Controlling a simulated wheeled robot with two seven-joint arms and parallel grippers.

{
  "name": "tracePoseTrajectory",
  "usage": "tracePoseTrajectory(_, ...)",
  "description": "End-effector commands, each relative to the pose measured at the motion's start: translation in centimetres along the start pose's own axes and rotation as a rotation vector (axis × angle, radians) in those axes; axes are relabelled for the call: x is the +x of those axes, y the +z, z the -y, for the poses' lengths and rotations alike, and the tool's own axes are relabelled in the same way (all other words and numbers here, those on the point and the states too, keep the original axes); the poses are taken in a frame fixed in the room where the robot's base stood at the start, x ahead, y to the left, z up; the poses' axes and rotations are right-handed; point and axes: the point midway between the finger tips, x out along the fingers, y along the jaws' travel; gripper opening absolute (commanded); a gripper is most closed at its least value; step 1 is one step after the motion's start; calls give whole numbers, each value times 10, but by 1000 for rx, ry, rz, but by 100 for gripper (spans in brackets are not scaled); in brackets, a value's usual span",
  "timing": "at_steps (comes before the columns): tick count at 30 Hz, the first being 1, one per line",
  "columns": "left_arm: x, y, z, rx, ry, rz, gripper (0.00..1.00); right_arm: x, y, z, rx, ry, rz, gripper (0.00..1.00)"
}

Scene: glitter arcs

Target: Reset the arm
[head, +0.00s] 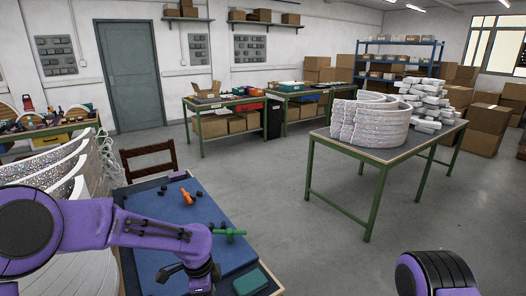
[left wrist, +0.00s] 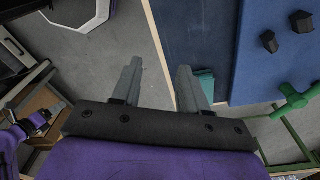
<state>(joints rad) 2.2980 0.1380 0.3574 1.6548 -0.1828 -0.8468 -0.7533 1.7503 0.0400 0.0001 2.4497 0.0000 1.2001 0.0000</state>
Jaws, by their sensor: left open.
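My left arm (head: 130,225) reaches in from the left over a table with a blue mat (head: 215,205). My left gripper (head: 178,272) is low, by the near part of the mat, partly hidden by its own wrist. In the left wrist view the two fingers of my left gripper (left wrist: 158,75) stand apart with nothing between them. Below them show the mat's edge and grey floor. Only a purple and black link of my right arm (head: 436,274) shows at the bottom right; its gripper is out of view.
On the mat lie an orange piece (head: 186,196), a green piece (head: 229,232) and several small black pieces. A teal box (head: 250,281) is at its near corner. Glittery arcs (head: 75,165) stand at left; more (head: 368,122) stand on a green-legged table. Open floor lies between.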

Motion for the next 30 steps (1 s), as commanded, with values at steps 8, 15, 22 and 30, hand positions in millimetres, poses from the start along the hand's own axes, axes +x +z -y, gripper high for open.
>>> tracePoseTrajectory(8,76,5,-44,-344,23,-103,43,0,0,0,0,0,0,56)
tracePoseTrajectory(15,155,39,-112,-877,6,-166,43,0,0,0,0,0,1,56)
tracePoseTrajectory(22,198,137,-216,-1597,-221,-137,43,0,0,0,0,0,0,56)
tracePoseTrajectory(30,208,221,-279,-1968,-549,-121,43,33,13,3,0,0,-1,56)
